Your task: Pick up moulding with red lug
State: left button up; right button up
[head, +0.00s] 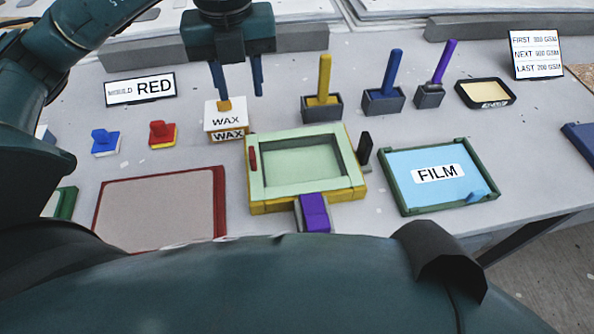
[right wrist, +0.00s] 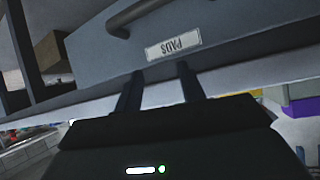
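A pale green moulding (head: 355,180) sits in a yellow mould frame at the middle of the table, with a red lug (head: 252,158) on its left side. A black lug (head: 365,148) stands at its right and a purple block (head: 314,212) at its front. A separate small red block (head: 162,132) lies on a yellow base further left. My left gripper (head: 238,90) points down behind the moulding, above the wax box, with its fingers apart and nothing seen between them. My right gripper (right wrist: 160,82) shows only in the right wrist view, fingers apart and empty.
The wax box (head: 226,115) stands below the left gripper. Tools in grey holders (head: 322,105) stand behind the moulding. A film tray (head: 440,205) lies right, a red-edged board (head: 160,205) left. A PADS drawer (right wrist: 173,46) faces the right gripper.

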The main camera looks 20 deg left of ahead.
pick_arm(q)
notch_tip(320, 180, down, 4)
jog(key=r+b, duration=0.1)
jog(key=b, duration=0.1)
send_over(252, 153)
notch_tip(252, 153, down, 7)
jog(key=shift+s+d+f, duration=0.1)
jog(key=shift+d+f, duration=0.05)
jog(key=shift+f, duration=0.05)
jog(key=shift+a+f+p, duration=0.2)
jog(key=shift+f+p, duration=0.3)
jog(key=shift+f, duration=2.5)
jog(key=shift+c, duration=0.4)
grip_shut()
